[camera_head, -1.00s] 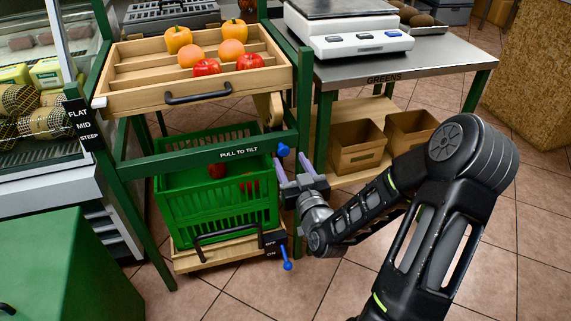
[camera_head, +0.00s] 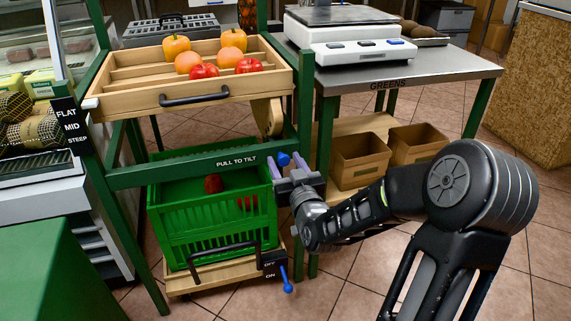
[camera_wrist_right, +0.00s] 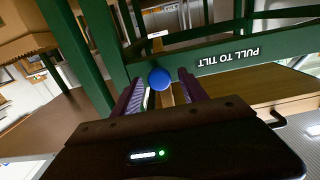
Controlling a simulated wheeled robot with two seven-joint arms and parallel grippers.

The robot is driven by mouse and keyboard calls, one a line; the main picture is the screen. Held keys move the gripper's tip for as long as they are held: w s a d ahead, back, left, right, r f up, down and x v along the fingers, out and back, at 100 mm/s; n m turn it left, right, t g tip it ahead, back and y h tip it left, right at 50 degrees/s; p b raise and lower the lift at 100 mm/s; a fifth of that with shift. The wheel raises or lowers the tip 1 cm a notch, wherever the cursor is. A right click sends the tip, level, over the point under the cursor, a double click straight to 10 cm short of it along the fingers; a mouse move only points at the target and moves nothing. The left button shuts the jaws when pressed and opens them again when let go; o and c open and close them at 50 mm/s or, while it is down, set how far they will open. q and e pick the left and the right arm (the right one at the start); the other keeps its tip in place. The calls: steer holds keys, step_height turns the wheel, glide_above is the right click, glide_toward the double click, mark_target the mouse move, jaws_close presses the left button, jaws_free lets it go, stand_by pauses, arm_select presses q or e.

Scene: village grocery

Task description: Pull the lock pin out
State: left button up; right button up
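The lock pin shows as a blue round knob (camera_head: 283,159) on the right post of the green frame, beside the "PULL TO TILT" rail (camera_head: 200,169). It also shows in the right wrist view (camera_wrist_right: 160,78). My right gripper (camera_head: 285,164) is open, with its purple fingers on either side of the knob. In the right wrist view the gripper (camera_wrist_right: 161,73) has the knob between its fingers, with gaps on both sides; contact is not visible. The pin's shaft is hidden behind the knob. My left gripper is not in view.
Above the rail is a wooden tray (camera_head: 130,99) with peppers, oranges and apples and a black handle. Below is a green crate (camera_head: 210,226) on a wooden base with a blue lever (camera_head: 286,280). A metal table (camera_head: 440,69) with a scale (camera_head: 345,42) stands right.

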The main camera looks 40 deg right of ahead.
jaws_close()
stand_by(0.3)
stand_by(0.9)
